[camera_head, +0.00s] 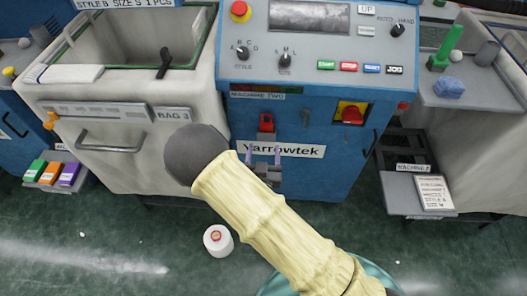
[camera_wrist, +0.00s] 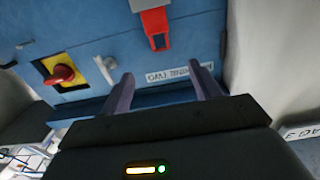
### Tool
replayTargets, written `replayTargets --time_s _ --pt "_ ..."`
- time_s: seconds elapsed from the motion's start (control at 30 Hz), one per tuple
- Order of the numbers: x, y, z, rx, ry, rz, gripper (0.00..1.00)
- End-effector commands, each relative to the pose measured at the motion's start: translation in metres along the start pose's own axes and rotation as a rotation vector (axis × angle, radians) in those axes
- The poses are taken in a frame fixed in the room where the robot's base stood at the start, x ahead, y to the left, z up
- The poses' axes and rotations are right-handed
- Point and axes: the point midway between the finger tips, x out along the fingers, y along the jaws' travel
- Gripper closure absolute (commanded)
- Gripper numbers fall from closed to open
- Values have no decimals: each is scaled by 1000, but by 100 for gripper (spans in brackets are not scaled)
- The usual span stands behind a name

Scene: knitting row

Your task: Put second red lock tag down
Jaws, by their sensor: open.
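A red lock tag (camera_head: 266,123) is at the front of the blue machine (camera_head: 335,165), above the Yarrowtek label. It also shows in the wrist view (camera_wrist: 156,26), with a grey piece against it. I cannot tell whether it hangs from the panel or sits on a fitting. My gripper (camera_head: 264,158) is open, its two lilac fingers apart with nothing between them. In the wrist view the fingertips (camera_wrist: 164,78) end short of the tag, with a gap. Only one red tag can be made out.
A red knob on a yellow plate (camera_head: 351,113) is right of the tag. The control panel (camera_head: 318,42) juts out above. A white bin marked BAG 3 (camera_head: 110,125) stands at left. A small shelf (camera_head: 395,193) is at right.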

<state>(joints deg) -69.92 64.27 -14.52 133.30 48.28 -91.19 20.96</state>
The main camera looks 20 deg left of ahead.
Motion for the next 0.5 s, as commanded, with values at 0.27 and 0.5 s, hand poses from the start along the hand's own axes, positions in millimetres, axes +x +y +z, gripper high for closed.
replayTargets --time_s 0.27,0.5 --pt "0 0 0 0 0 0 37" --pt "11 16 -1 27 -70 47 37"
